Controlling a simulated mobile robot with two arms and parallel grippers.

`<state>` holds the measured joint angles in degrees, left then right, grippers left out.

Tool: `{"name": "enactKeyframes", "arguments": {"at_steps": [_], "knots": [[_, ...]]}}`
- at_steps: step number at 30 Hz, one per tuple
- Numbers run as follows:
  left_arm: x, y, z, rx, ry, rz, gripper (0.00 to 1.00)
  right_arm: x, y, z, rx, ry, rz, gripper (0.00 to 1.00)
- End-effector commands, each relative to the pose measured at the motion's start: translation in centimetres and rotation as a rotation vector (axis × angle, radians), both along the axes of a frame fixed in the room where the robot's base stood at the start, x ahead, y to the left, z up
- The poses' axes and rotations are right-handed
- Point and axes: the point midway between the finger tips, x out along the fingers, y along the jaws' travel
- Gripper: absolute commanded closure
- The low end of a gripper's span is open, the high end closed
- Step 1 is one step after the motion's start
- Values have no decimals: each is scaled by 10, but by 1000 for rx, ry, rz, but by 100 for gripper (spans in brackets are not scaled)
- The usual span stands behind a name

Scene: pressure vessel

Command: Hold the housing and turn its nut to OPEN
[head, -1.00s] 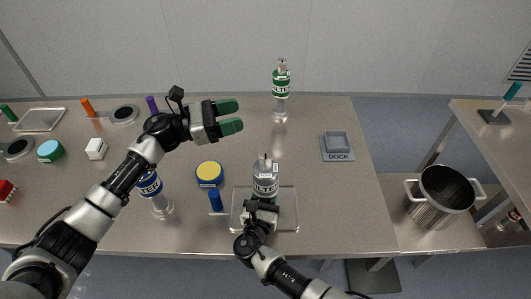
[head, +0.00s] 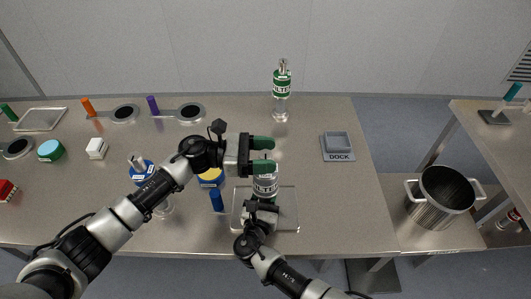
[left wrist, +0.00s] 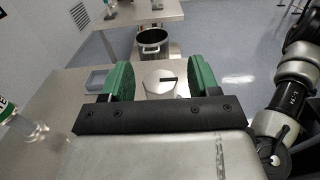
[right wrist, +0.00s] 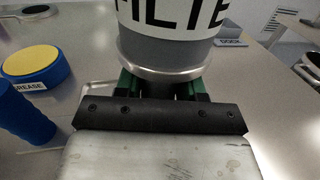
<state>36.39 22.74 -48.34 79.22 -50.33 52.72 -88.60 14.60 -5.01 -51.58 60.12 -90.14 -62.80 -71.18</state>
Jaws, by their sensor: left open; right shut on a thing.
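The grey housing (head: 265,184) with a white FILTER label stands upright on a clear tray (head: 289,215). My right gripper (head: 262,207) is shut on its lower part; in the right wrist view the green fingers (right wrist: 165,88) sit below the metal collar of the housing (right wrist: 175,62). My left gripper (head: 268,155) is open at the housing's top, its fingers pointing right. In the left wrist view a pale round top with a dark mark (left wrist: 160,82) shows between and beyond the open fingers (left wrist: 160,80). The nut is mostly hidden in the head view, and I cannot read its OPEN mark.
A green-labelled vessel (head: 281,85) stands behind. A blue-labelled vessel (head: 141,171) and a yellow-topped grease tin (head: 209,178) are to the left, partly behind my left arm. A DOCK block (head: 338,146) is at the right, with clear table around it. A pot (head: 440,197) stands further right.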

Motion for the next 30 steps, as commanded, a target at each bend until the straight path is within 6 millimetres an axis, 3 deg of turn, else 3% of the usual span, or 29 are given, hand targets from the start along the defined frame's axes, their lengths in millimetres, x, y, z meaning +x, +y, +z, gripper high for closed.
{"name": "enactKeyframes", "arguments": {"at_steps": [4,14,23,30], "knots": [[0,0,0,0,0,1,41,0,0,0,0,0,0,97],[0,1,0,0,1,1,89,0,0,0,0,0,0,97],[-1,0,-1,1,4,44,89,0,0,0,0,0,0,97],[-1,0,-2,2,3,185,89,0,0,0,-1,-1,0,97]]}}
